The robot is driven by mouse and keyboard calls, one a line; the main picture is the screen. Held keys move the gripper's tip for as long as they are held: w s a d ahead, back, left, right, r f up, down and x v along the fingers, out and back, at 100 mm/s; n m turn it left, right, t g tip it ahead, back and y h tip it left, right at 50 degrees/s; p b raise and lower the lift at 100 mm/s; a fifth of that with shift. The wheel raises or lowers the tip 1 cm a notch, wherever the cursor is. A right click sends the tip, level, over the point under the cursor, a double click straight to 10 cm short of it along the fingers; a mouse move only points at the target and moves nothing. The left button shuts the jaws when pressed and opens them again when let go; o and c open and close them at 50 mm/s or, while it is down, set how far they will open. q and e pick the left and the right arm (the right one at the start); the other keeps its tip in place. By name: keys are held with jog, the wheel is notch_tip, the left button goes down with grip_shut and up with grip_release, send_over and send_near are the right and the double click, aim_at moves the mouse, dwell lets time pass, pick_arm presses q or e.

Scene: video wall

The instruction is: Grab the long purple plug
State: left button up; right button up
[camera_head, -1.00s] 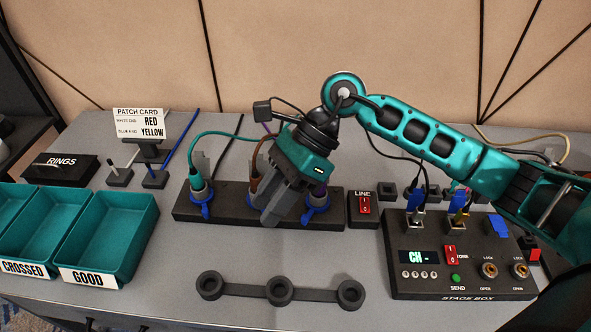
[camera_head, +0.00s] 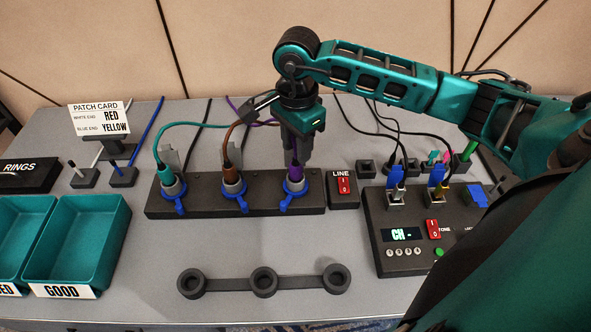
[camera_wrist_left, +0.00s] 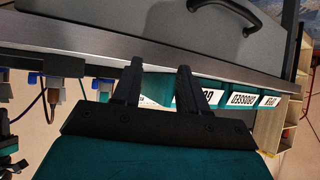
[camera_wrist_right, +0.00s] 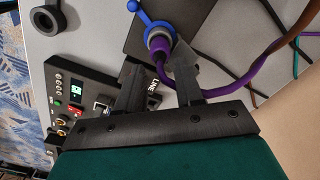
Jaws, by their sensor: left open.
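The purple plug (camera_head: 294,173) stands in the right-hand socket of a black three-socket strip (camera_head: 262,203), with a blue ring piece at its base. In the right wrist view the plug (camera_wrist_right: 160,42) shows just beyond the fingertips, in line with the gap between them, its purple cable curving off right. My right gripper (camera_head: 297,158) points down over the plug, fingers apart; whether they touch it I cannot tell. My left gripper (camera_wrist_left: 157,72) is open and empty in the left wrist view, and out of the head view.
A teal plug (camera_head: 169,179) and a brown plug (camera_head: 232,176) stand in the same strip. The LINE switch box (camera_head: 342,189) and stage box (camera_head: 405,262) lie right. A three-ring holder (camera_head: 264,282) lies in front. The GOOD bin (camera_head: 80,240) is left.

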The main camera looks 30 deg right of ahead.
aim_at(296, 164)
notch_tip(296, 164, down, 5)
jog(key=shift+a+r, duration=0.1)
grip_shut()
dwell(0.4)
